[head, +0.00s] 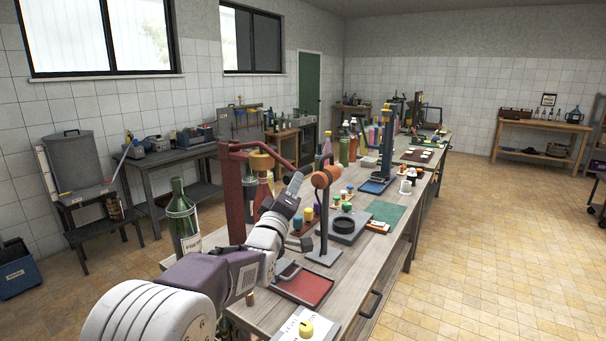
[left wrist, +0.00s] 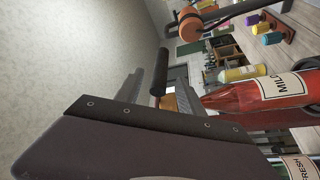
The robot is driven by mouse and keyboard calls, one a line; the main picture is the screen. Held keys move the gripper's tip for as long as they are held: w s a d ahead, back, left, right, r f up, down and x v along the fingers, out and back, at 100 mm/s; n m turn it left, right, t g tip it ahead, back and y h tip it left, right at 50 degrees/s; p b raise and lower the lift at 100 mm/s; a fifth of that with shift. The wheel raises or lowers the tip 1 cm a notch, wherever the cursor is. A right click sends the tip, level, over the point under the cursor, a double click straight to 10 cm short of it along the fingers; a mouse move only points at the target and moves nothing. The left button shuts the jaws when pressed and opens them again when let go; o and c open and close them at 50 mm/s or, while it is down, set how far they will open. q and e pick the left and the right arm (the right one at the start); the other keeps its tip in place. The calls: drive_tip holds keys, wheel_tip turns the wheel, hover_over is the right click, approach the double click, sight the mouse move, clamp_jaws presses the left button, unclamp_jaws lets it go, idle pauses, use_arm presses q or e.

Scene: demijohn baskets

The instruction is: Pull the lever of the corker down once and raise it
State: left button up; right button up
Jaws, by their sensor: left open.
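The corker (head: 236,193) is a dark red frame on the bench in the head view, with a yellow part near its top. Its red lever (head: 272,154) slopes down to the right, and its end is hidden behind my left gripper. My left gripper (head: 297,181) is open beside that end. In the left wrist view, a black cylindrical handle (left wrist: 160,72) shows at the open fingers (left wrist: 158,94); I cannot tell whether they touch it. A red bottle (left wrist: 268,93) shows there too. My right gripper is not in view.
A black stand with an orange roll (head: 325,176) is close right of my left gripper. A green bottle (head: 181,218) stands left of the corker. A red tray (head: 303,286) lies in front. Several bottles and a blue stand (head: 384,150) are farther along.

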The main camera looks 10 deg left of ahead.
use_arm(q)
drive_tip(key=p+x, duration=0.2)
drive_tip(key=x, duration=0.5)
drive_tip(key=shift+f, duration=0.15)
clamp_jaws()
idle(1.1)
